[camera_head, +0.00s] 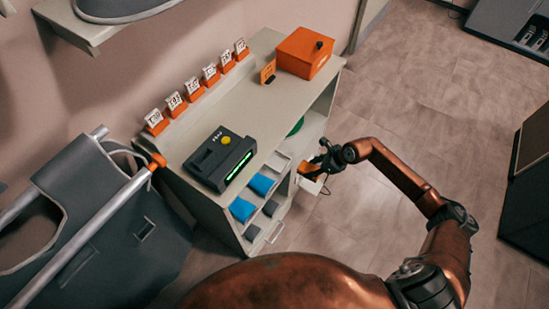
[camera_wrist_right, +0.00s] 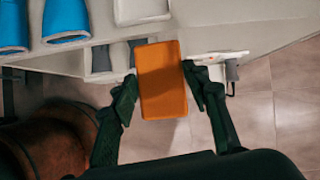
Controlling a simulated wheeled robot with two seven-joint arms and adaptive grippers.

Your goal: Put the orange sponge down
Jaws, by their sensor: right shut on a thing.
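The orange sponge (camera_wrist_right: 162,82) is a flat block between the two dark fingers of my right gripper (camera_wrist_right: 160,98) in the right wrist view. The gripper is shut on it. In the head view, my right gripper (camera_head: 318,170) is at the right side of the grey cabinet, with a bit of the orange sponge (camera_head: 307,168) showing beside it. In the wrist view the sponge is in front of the cabinet's compartments; I cannot tell whether it touches them. My left gripper is not in view.
The cabinet top (camera_head: 262,105) holds a dark device (camera_head: 219,158) with a green light, an orange box (camera_head: 304,53) and several orange card holders. Blue items (camera_head: 261,184) lie in front compartments. A grey bag (camera_head: 110,240) stands at left. Floor (camera_head: 430,95) at right is clear.

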